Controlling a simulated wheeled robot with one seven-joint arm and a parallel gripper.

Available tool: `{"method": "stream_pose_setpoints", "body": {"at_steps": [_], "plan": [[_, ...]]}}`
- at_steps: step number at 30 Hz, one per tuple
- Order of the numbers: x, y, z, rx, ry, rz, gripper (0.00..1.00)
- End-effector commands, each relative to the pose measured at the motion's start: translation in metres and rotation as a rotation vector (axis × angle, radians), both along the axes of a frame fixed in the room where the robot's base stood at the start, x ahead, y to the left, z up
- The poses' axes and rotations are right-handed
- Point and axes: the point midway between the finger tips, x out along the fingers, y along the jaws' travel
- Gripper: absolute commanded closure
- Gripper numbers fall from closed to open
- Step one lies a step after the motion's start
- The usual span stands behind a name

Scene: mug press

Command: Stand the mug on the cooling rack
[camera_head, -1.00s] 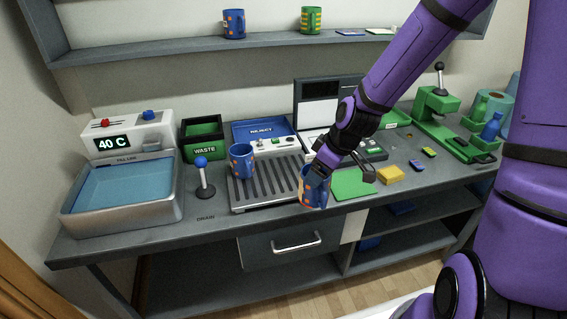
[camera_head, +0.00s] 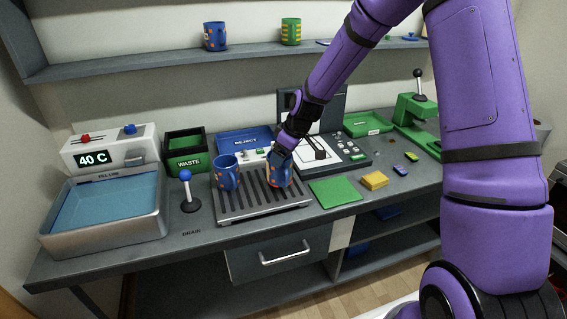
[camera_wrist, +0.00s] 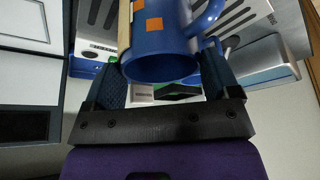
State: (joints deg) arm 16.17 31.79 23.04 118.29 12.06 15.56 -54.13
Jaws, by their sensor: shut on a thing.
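My gripper (camera_head: 281,154) is shut on a blue mug with orange patches (camera_head: 279,170). The held mug is over the right part of the slotted cooling rack (camera_head: 229,206); whether it touches the slats I cannot tell. In the wrist view the same mug (camera_wrist: 160,62) sits between the two fingers (camera_wrist: 160,90), its handle to the right. A second blue mug with orange patches (camera_head: 227,172) stands on the left part of the rack.
A blue-knobbed lever (camera_head: 188,190) and a water bath (camera_head: 105,215) are left of the rack. The waste bin (camera_head: 187,150) and reject tray (camera_head: 243,140) lie behind. A green mat (camera_head: 335,191) and yellow block (camera_head: 375,180) are to the right.

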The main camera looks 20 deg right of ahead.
Motion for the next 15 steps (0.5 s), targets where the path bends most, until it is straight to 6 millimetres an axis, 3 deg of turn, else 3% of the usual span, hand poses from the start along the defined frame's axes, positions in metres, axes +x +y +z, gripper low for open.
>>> {"method": "stream_pose_setpoints", "body": {"at_steps": [6,15], "plan": [[-0.002,0.0,-0.031,0.001,0.005,0.001,0.69],[-0.002,0.0,-0.034,0.0,0.003,0.001,0.69]]}}
